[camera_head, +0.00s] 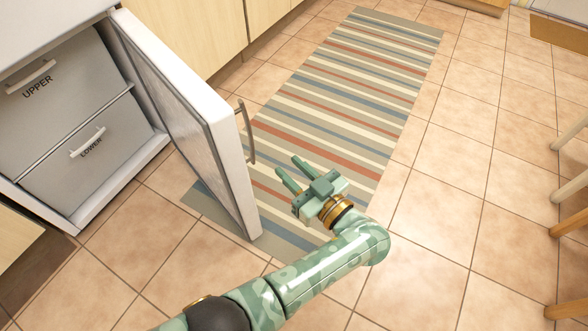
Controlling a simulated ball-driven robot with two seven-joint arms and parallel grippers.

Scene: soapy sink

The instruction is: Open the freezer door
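The freezer door (188,103) stands open, swung out to the right of the freezer. Its inner side faces left, and its white edge runs from the upper left down to the lower middle. A curved metal handle (248,132) is on the outer side of the door. The freezer inside shows an upper drawer (55,72) and a lower drawer (85,170), both shut. My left gripper (287,164) is to the right of the door, a little below and right of the handle. Its two fingers are apart, with nothing between them, and clear of the handle. My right gripper is out of view.
A striped rug (352,75) lies on the tiled floor, partly behind the door. Wooden cabinets (195,28) line the upper left. Wooden furniture legs (570,188) stand at the right edge. The tiles between rug and legs are clear.

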